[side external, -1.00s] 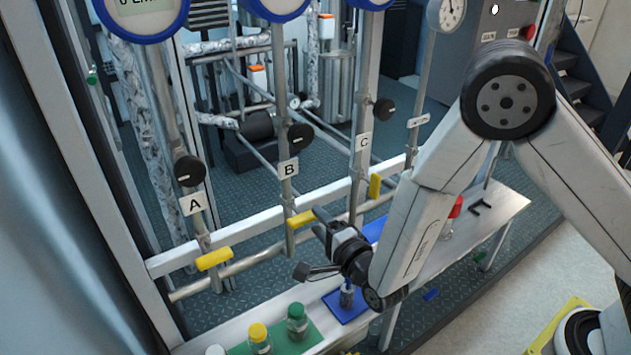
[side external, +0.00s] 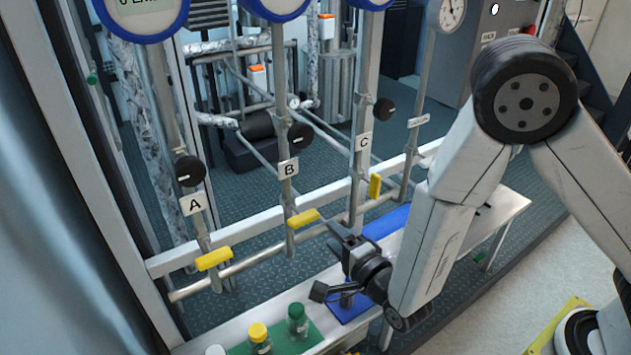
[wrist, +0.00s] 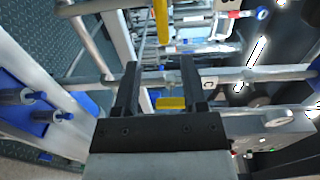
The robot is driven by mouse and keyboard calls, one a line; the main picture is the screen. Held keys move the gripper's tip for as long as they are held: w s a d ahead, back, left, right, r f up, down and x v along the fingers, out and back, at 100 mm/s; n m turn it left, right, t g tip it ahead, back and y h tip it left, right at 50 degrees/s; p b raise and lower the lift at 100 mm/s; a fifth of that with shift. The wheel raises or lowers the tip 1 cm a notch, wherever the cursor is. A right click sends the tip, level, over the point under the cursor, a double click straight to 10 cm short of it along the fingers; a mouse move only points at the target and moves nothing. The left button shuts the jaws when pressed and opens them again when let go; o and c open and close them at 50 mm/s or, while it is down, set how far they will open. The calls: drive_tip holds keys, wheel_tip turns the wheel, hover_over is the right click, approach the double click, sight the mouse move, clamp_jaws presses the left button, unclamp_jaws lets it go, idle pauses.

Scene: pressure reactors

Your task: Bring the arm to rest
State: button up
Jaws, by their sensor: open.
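My gripper (side external: 343,240) is open and empty in the side view, in front of the pipe frame and above the white bench. In the wrist view both dark fingers (wrist: 159,64) stand apart with nothing held between them. A yellow valve handle (side external: 303,218) on line B lies to the left of the fingertips, apart from them in the picture. In the wrist view a yellow handle (wrist: 171,102) shows beyond the gap between the fingers. My arm is bent, its elbow high at the right.
Yellow handles sit on line A (side external: 213,258) and line C (side external: 375,186). Bottles with yellow (side external: 258,333) and green (side external: 297,313) caps stand on a green mat at the bench front. A blue mat (side external: 350,314) lies below my gripper. Stairs are at the back right.

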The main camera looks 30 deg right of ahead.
drive_tip(key=s+d+n+g, duration=0.6)
drive_tip(key=d+n+g, duration=0.1)
drive_tip(key=d+n, duration=0.1)
drive_tip(key=s+d+r+n+g, duration=0.1)
drive_tip(key=s+d+n+g, duration=0.5)
drive_tip(key=d+n+g, duration=0.2)
drive_tip(key=shift+d+r+n, duration=0.25)
drive_tip(key=shift+d+n, duration=0.2)
drive_tip(key=shift+n, duration=0.45)
idle(0.4)
